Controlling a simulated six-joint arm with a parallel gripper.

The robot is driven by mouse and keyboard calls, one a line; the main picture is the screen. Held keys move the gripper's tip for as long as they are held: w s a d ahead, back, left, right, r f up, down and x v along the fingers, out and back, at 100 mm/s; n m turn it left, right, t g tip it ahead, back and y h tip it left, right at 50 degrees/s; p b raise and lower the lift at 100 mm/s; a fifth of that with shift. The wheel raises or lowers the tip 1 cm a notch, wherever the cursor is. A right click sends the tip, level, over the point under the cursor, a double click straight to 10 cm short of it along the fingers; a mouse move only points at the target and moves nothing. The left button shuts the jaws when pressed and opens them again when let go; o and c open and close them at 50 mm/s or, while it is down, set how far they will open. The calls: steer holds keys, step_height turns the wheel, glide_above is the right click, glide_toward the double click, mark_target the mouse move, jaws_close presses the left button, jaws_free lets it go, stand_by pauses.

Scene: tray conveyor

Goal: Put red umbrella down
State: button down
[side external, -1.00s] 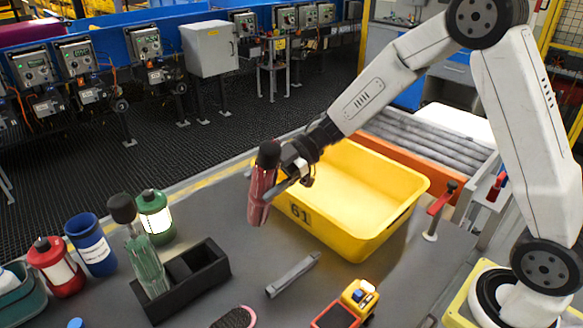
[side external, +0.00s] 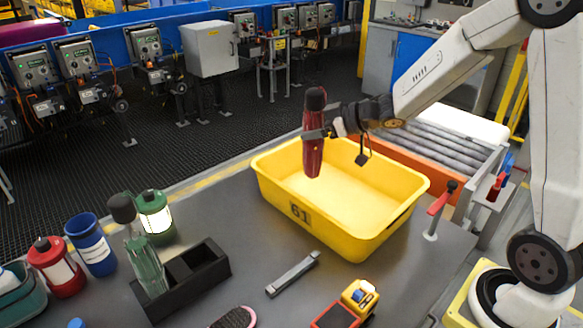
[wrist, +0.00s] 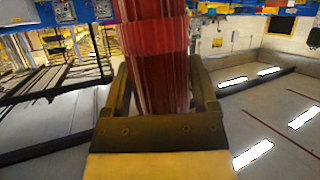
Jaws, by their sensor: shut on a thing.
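The red umbrella (side external: 313,150), folded with a dark handle on top, is held upright in my gripper (side external: 318,133). In the side view it appears over the yellow tray (side external: 391,222) marked 61, near its back left; its exact height above the tray floor is hard to tell. In the wrist view the red umbrella (wrist: 158,60) stands between the two fingers of my gripper (wrist: 160,88), which is shut on it. The tray looks empty inside. A black holder (side external: 215,262) with a green umbrella (side external: 146,268) standing in it is at the front left.
A green lantern (side external: 154,215), a blue cup (side external: 92,245) and a red lantern (side external: 57,268) stand at left. A grey bar (side external: 293,274) and a toy truck (side external: 345,305) lie in front of the tray. Rollers (side external: 440,145) are behind it.

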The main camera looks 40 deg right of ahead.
steer(key=d+f+m+h, duration=0.1)
steer(key=d+f+m, duration=0.1)
steer(key=f, duration=0.3)
steer(key=shift+s+d+f+t+h, duration=0.15)
steer(key=shift+s+d+t+h, duration=0.2)
steer(key=shift+d, duration=0.15)
steer(key=shift+f, duration=2.2)
steer(key=shift+f, duration=1.9)
